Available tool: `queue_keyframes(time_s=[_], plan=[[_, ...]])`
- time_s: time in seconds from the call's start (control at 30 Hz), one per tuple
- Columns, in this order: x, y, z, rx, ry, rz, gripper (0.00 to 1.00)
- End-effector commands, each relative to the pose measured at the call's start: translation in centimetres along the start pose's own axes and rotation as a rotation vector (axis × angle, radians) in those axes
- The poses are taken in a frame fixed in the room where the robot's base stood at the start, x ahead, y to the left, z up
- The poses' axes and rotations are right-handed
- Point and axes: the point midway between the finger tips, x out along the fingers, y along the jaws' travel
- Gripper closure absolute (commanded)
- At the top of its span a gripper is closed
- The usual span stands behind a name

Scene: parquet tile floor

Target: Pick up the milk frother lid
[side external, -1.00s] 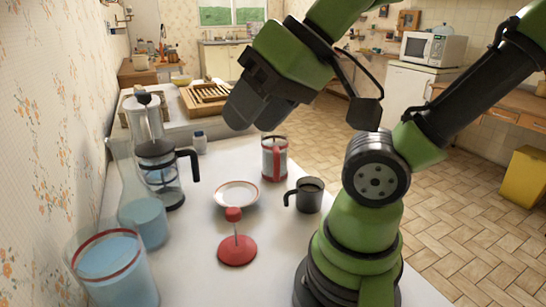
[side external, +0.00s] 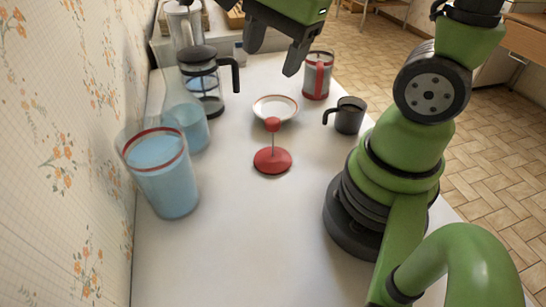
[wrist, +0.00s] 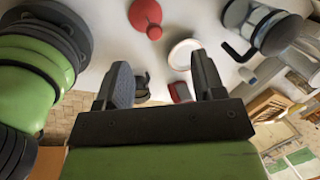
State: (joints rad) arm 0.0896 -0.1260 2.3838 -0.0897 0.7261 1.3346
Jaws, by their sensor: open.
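The red milk frother lid (side external: 272,160) stands on the white table with its disc down and a thin rod rising to a red knob. It also shows at the top of the wrist view (wrist: 146,17). My gripper (side external: 272,56) is open and empty, above the table and behind the lid in the side view. In the wrist view, my gripper's two fingers (wrist: 162,78) are spread wide, with the lid beyond them and no contact.
A white saucer (side external: 275,108) sits just behind the lid. A dark mug (side external: 346,115) and a red-handled frother jug (side external: 317,76) stand to the right. A French press (side external: 202,82) and blue-filled glasses (side external: 160,170) stand left, by the wall. The front table is clear.

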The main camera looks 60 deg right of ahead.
Motion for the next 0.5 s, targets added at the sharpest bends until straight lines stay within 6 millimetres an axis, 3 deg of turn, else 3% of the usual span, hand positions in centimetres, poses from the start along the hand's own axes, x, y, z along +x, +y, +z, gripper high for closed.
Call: queue_keyframes(time_s=[0.1,0.23,0.37,0.5], plan=[[3.2,-0.3,-1.2,0.349,0.050,0.102,0.37],[6.0,-0.2,-2.1,0.658,0.113,0.169,0.37],[7.7,0.1,-2.7,0.847,0.161,0.202,0.37],[8.7,0.4,-3.0,0.925,0.182,0.213,0.37]])
